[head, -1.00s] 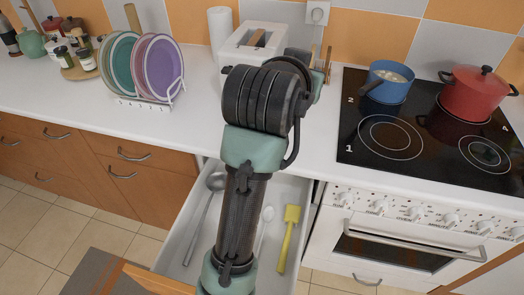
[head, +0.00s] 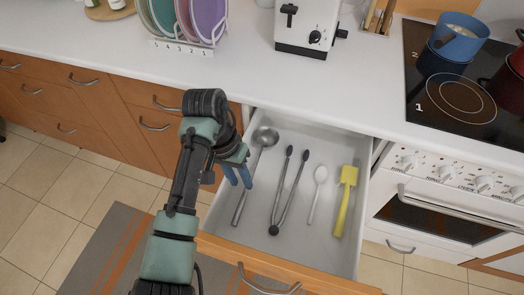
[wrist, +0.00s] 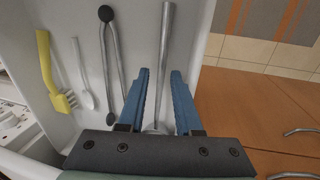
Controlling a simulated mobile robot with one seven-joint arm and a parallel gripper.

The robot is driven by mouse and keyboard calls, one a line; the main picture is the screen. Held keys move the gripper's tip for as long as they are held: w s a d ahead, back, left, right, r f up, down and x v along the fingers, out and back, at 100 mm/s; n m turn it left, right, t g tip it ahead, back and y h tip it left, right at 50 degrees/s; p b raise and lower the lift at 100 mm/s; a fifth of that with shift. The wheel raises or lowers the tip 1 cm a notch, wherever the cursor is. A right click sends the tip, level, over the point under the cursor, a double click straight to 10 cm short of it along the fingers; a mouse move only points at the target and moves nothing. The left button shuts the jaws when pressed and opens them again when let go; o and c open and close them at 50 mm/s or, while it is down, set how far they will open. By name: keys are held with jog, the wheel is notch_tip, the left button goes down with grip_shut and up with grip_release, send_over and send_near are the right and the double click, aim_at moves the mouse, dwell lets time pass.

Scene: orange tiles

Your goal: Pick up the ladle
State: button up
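The ladle (head: 265,137) is silvery metal and lies at the left side of the open drawer (head: 345,253). Its bowl is toward the back and its long handle runs toward the drawer front. My gripper (head: 240,184) is over the handle in the head view, and its blue fingers hide part of it. In the wrist view my gripper (wrist: 160,72) is open, with the ladle's handle (wrist: 167,35) running between the two fingertips. I cannot tell whether the fingers touch it. The bowl is mostly hidden behind the gripper in the wrist view.
Tongs (head: 283,205), a white spoon (head: 318,192) and a yellow utensil (head: 344,195) lie to the right in the drawer. The counter edge (head: 300,112) is above the drawer's back. The oven (head: 440,220) stands to the right. A striped rug (head: 110,250) is at lower left.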

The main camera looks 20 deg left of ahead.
aim_at(245, 192)
jog(key=shift+d+f+b, duration=0.15)
jog(key=shift+d+f, duration=0.05)
jog(key=shift+f, duration=1.2)
jog(key=shift+d+f+b, duration=0.15)
jog(key=shift+f, duration=1.2)
grip_shut()
